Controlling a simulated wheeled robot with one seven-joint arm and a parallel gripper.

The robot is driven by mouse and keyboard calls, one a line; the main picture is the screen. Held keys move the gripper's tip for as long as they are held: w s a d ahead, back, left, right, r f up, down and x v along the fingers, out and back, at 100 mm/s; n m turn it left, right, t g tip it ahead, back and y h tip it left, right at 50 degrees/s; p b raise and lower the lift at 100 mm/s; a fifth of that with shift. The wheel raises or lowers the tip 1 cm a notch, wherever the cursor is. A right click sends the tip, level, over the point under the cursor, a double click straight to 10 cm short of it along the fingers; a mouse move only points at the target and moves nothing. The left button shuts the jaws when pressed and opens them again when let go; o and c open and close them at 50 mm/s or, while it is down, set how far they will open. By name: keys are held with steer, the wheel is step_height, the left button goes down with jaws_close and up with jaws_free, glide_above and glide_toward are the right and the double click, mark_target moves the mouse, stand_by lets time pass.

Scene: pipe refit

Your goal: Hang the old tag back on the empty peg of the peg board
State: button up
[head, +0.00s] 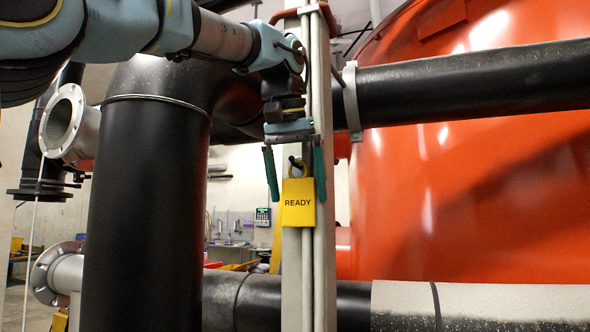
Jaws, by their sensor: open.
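A yellow tag (298,207) reading READY hangs by its ring from a dark hook (294,161) on the grey upright post (291,285). My gripper (299,198) points down in front of the post, its jaws open. One green finger is left of the ring and the other right of it, level with the tag's top. I see nothing held between them. I cannot pick out the peg board, its empty peg or a second tag in this view.
A thick black pipe (146,235) stands left of the post. Another black pipe (465,83) runs right from behind it, before a large orange tank (470,210). A lower pipe (260,300) crosses below. A workbench area lies far behind.

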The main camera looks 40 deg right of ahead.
steer(key=p+v, duration=0.1)
steer(key=v, duration=0.8)
steer(key=shift+w+d+r, duration=0.1)
steer(key=shift+r, duration=0.25)
steer(key=shift+a+r+p, duration=0.2)
steer(key=shift+r+p, duration=0.15)
steer(key=shift+r, duration=0.15)
